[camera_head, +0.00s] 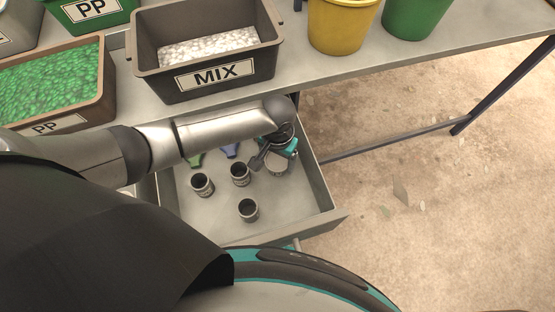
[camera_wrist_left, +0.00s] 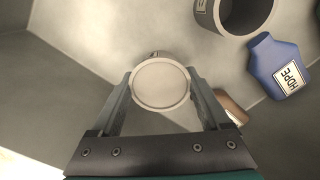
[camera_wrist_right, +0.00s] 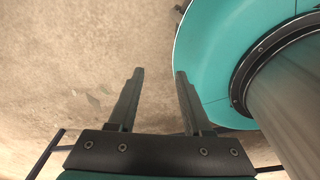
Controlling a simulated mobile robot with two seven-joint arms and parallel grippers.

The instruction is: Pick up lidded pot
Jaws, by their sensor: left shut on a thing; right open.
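The lidded pot (camera_wrist_left: 160,83) is a small round pot with a flat pale lid. In the left wrist view it sits between the two fingers of my left gripper (camera_wrist_left: 160,80), which is shut on it. In the head view the left gripper (camera_head: 265,158) is low in the right part of the open drawer, and the pot (camera_head: 277,169) is partly hidden beneath it. I cannot tell whether the pot touches the drawer floor. My right gripper (camera_wrist_right: 159,74) is open and empty, pointing at the bare ground beside my teal base.
A MIX bin (camera_head: 165,84), PP bins and a yellow bucket (camera_head: 340,25) stand on the table above.

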